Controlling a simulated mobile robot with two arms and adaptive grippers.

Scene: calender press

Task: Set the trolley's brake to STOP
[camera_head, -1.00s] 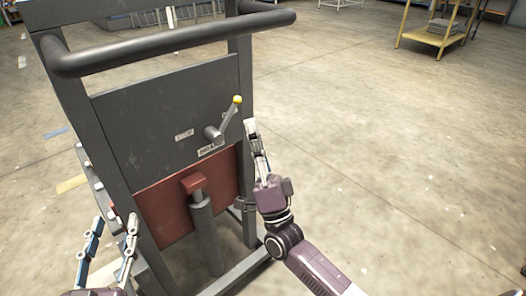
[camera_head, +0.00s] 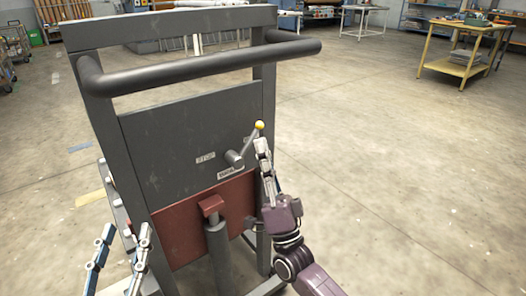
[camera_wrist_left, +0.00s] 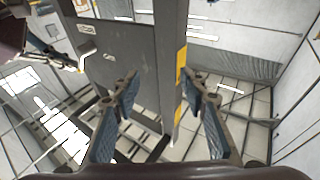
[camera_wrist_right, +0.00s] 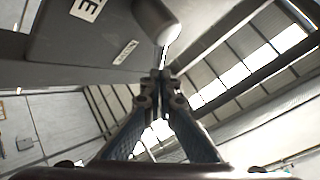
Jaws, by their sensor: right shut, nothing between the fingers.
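The trolley (camera_head: 190,120) stands upright in front of me with a dark panel. Its brake lever (camera_head: 246,143) has a yellow knob (camera_head: 259,125) and points up and right from its grey pivot (camera_head: 233,159). A STOP label (camera_head: 205,159) is left of the pivot; another label (camera_head: 230,172), too small to read surely, is below it. My right gripper (camera_head: 262,142) is shut and empty, its tips just below the knob beside the lever; contact cannot be told. In the right wrist view its tips (camera_wrist_right: 160,76) are together below the pivot's cylinder (camera_wrist_right: 156,20). My left gripper (camera_wrist_left: 158,80) is open beside the trolley's frame.
The trolley's push bar (camera_head: 200,62) runs across above the panel. A red plate (camera_head: 190,225) with a post (camera_head: 217,245) is below the lever. The floor to the right is clear. A yellow table (camera_head: 465,65) stands far back right.

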